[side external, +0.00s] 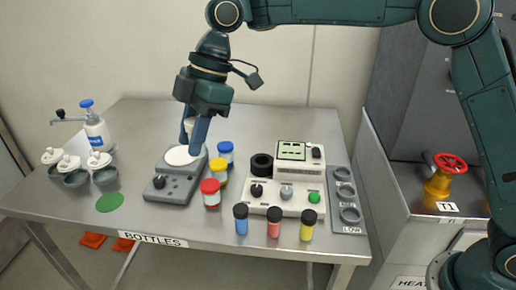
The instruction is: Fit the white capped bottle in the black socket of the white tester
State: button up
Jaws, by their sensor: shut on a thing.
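The white tester (284,198) stands right of the middle of the table, with a green display, knobs and a green button. Its black socket (262,164) is a dark ring at its back left, and it looks empty. My gripper (193,143) points down over a grey device with a round white plate, left of the tester. It is shut on the white capped bottle (188,126), mostly hidden by the fingers. I cannot tell whether the bottle touches the plate.
Red (211,193), yellow (219,172) and blue (226,153) capped jars stand between the grey device (177,186) and the tester. Several small vials stand in front of the tester. A grey ring rack (346,202) lies to its right. Cups and a pump bottle (94,130) are at left.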

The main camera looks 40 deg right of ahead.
jog(key=w+d+f+m+t, duration=0.2)
jog(key=w+d+f+m, duration=0.35)
jog(key=d, duration=0.55)
jog(key=m+t+h, duration=0.1)
jog(key=m, duration=0.2)
send_over(254, 160)
jog(key=s+d, duration=0.1)
notch_tip(254, 160, down, 6)
jog(key=shift+d+r, duration=0.15)
jog(key=shift+r, duration=0.05)
jog(key=shift+f, duration=0.15)
jog(key=shift+f, duration=2.5)
jog(key=shift+f, duration=0.15)
jog(key=o, duration=1.5)
jog(key=shift+r, duration=0.2)
